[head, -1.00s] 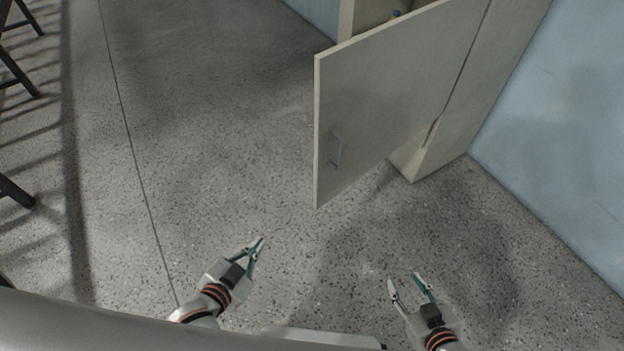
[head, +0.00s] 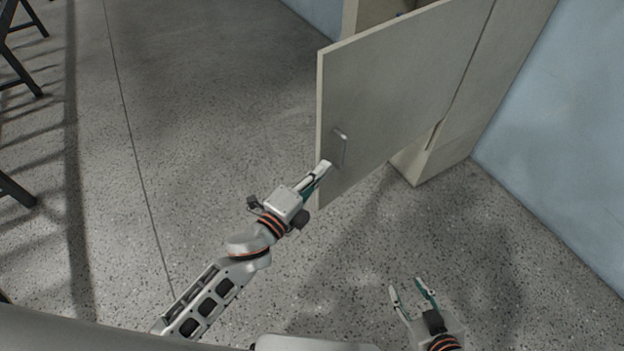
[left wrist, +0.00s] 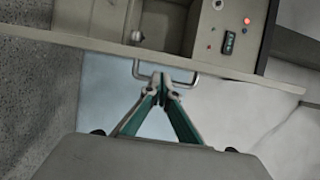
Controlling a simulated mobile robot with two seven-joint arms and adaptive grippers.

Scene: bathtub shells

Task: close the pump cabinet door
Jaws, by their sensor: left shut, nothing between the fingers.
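The pump cabinet (head: 515,80) stands at the upper right with its pale door (head: 395,90) swung wide open. A metal bar handle (head: 343,147) is near the door's free edge; it also shows in the left wrist view (left wrist: 187,84). My left gripper (head: 325,168) is shut and empty, its fingertips close to the handle in the head view. In the left wrist view its tips (left wrist: 165,78) meet just by the handle bar; I cannot tell whether they touch it. My right gripper (head: 407,284) is open and empty, low over the floor, away from the door.
A panel with a red light (left wrist: 246,20) shows beyond the door in the left wrist view. A blue wall (head: 570,130) runs along the right. Dark chair or stool legs (head: 18,70) stand at the far left. The speckled floor (head: 200,110) between is clear.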

